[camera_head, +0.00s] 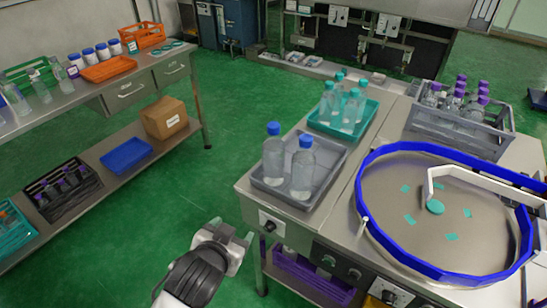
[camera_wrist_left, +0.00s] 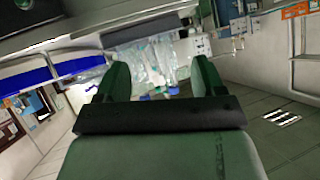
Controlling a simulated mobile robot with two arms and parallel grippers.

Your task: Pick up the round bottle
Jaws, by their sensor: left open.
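Two clear round bottles with blue caps stand upright in a grey tray (camera_head: 262,187) at the near left corner of the machine table. One is the left bottle (camera_head: 273,160) and the other is the right bottle (camera_head: 302,174). My left gripper (camera_head: 234,234) is off the table's left edge, below and left of the tray, apart from the bottles. In the left wrist view its two fingers (camera_wrist_left: 160,80) are spread and empty, with blurred clear bottles (camera_wrist_left: 146,62) beyond them. My right gripper is not in view.
A teal tray (camera_head: 318,124) with several teal-capped bottles stands behind the grey tray. A blue-rimmed round turntable (camera_head: 385,232) and a grey crate (camera_head: 450,137) of purple-capped bottles are to the right. A shelf bench (camera_head: 85,92) stands left, with open green floor (camera_head: 215,160) between.

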